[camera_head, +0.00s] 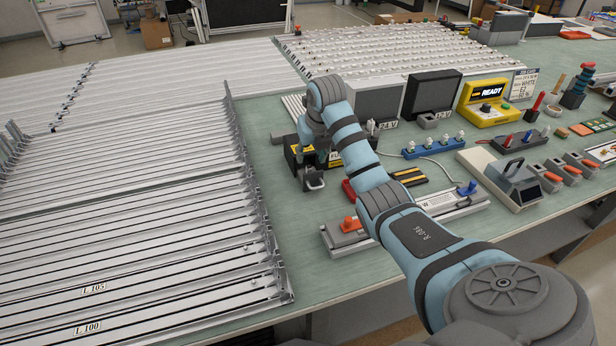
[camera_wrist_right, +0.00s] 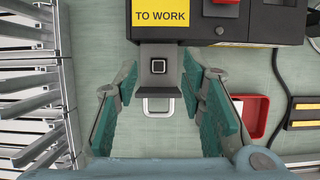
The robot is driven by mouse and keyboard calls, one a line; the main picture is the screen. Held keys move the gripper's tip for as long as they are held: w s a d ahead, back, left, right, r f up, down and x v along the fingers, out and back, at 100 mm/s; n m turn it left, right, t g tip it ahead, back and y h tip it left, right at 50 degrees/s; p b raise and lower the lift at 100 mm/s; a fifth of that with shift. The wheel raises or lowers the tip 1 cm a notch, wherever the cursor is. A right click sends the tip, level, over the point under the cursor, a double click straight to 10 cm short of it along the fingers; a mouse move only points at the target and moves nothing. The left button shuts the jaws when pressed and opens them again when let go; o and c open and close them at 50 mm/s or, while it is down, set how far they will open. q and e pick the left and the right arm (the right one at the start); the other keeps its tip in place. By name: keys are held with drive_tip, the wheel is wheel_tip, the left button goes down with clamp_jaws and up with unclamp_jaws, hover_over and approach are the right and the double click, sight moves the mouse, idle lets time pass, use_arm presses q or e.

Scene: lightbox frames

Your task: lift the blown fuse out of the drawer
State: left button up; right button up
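The drawer (camera_wrist_right: 149,84) is a small grey block that sticks out of the front of a black box (camera_wrist_right: 268,25) with a yellow "TO WORK" label. Its pale handle loop (camera_wrist_right: 158,114) faces the bottom of the wrist view. A small dark-rimmed square with a pale centre (camera_wrist_right: 158,67) shows in the drawer's top; I cannot tell if it is the blown fuse's end. My right gripper (camera_wrist_right: 158,78) is open over the drawer, one finger at each side, with nothing held. In the head view the drawer (camera_head: 314,183) shows below my right gripper. My left gripper is out of view.
A red tray (camera_wrist_right: 261,129) lies right of the gripper. A long fixture with an orange clamp (camera_head: 350,224) is in front. Metal profiles (camera_head: 130,200) fill the left side. Grey monitors and a yellow "READY" unit (camera_head: 484,112) stand behind.

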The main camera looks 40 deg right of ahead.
sight(309, 167)
drive_tip(key=f, duration=0.4)
drive_tip(key=shift+w, duration=0.25)
drive_tip(key=shift+f, duration=0.1)
clamp_jaws()
